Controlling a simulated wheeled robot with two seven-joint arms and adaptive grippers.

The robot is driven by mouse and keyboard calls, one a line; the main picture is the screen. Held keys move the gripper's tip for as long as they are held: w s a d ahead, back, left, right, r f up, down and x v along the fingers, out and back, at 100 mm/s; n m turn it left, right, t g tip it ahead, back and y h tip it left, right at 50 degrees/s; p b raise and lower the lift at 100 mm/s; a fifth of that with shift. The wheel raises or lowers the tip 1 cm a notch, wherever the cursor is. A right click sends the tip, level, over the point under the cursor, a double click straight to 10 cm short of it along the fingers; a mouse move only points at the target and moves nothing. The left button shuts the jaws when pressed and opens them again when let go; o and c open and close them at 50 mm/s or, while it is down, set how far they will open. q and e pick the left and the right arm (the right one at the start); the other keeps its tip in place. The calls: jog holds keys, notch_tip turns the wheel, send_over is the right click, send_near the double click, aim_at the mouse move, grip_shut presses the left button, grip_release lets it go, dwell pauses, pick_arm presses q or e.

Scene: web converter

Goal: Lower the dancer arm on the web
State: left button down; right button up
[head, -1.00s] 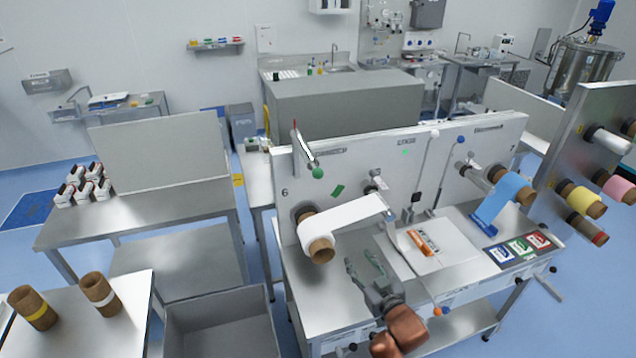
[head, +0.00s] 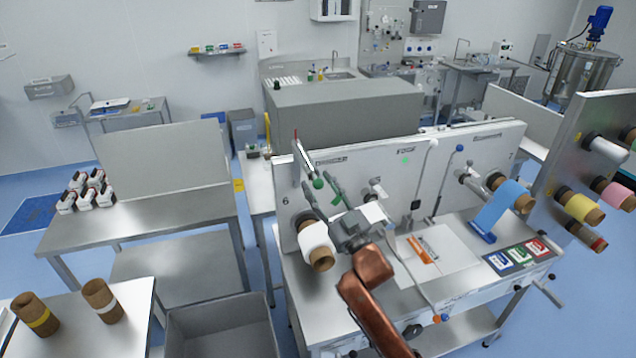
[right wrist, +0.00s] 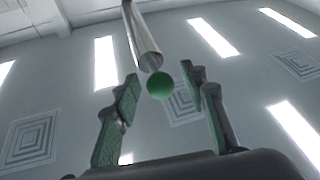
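The dancer arm (head: 306,160) is a slim metal bar with a green ball at its end, on the left part of the machine's upright panel. It slopes down to the right, and the green ball (head: 318,183) is its lower end. My right gripper (head: 322,196) reaches up toward the ball from below. In the right wrist view the gripper's two green-padded fingers are open, with the ball (right wrist: 160,86) between and a little beyond them, showing gaps on both sides. The white web (head: 373,213) from the roll (head: 316,245) is partly hidden behind my right gripper. My left gripper is out of view.
The white roll on its brown core sticks out close below my right gripper. Levers with a white ball (head: 433,143) and a blue ball (head: 459,148) stand to the right. A blue web (head: 495,208) hangs farther right. An orange-handled tool (head: 424,250) lies on the bench.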

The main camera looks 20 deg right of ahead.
jog(key=shift+w, duration=0.2)
grip_shut()
dwell(0.4)
